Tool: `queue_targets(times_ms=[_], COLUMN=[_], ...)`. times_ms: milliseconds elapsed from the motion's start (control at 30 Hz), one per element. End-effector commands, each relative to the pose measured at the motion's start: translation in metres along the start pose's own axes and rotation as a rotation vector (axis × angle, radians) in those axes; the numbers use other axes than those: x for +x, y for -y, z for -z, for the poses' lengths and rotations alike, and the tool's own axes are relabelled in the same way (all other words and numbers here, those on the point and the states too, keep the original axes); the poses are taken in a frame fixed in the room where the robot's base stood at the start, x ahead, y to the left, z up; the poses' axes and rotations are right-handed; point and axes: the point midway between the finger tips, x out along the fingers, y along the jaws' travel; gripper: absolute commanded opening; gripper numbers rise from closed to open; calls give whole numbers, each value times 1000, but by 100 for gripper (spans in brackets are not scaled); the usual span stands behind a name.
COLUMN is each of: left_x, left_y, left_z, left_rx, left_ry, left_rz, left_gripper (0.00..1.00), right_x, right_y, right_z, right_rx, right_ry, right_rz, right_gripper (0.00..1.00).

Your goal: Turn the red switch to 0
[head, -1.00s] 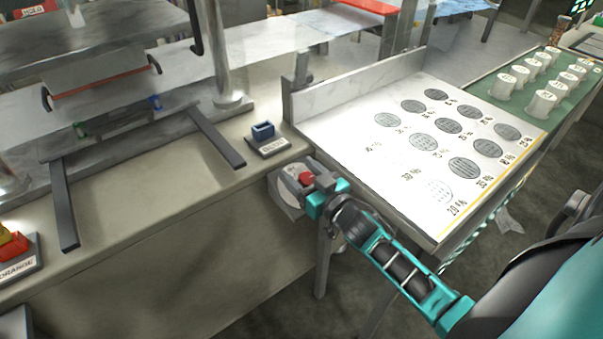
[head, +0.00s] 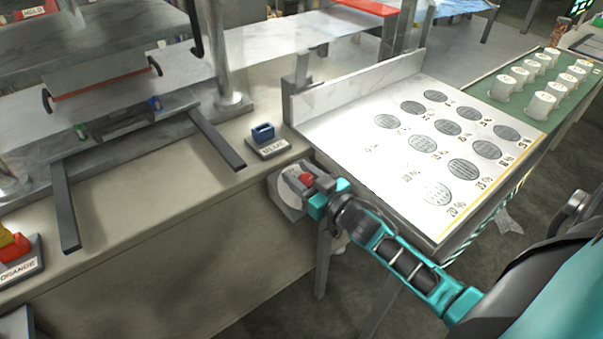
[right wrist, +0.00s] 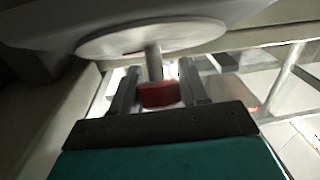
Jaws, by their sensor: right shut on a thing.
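The red switch (head: 306,179) sits on a round grey plate (head: 285,200) on the front side of the bench. My right gripper (head: 303,178) is at the switch, its fingers shut on the red knob. In the right wrist view the red knob (right wrist: 158,94) shows between the two fingers, with the pale disc (right wrist: 150,38) and a short grey stem beyond it. Any marks on the plate are too small or hidden to read. My left gripper is not in view.
A blue block on a labelled stand (head: 263,133) is on the bench just above the switch. A white board with grey discs (head: 400,160) lies close to the right. A yellow and red piece (head: 12,243) sits at the far left. Floor shows below my right arm.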

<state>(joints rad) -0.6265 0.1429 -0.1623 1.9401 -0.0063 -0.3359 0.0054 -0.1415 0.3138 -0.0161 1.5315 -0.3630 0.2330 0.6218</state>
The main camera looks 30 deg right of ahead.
Motion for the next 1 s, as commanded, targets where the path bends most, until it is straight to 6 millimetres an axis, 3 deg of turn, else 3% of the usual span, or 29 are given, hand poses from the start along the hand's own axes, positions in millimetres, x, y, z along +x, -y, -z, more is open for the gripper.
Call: queue_targets(times_ms=[433,467,600,667,1000], left_x=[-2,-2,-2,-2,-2], left_y=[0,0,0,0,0], left_z=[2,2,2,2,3], left_rx=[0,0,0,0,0], left_ry=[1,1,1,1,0], left_rz=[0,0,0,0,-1], left_gripper=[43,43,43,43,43], right_x=[0,0,0,0,-7], right_y=[1,1,1,1,0], right_z=[0,0,0,0,0], right_rx=[-25,-25,-25,-25,-24], right_ry=[1,1,1,1,1], right_rz=[46,45,45,45,44], right_gripper=[14,47,60,65,65])
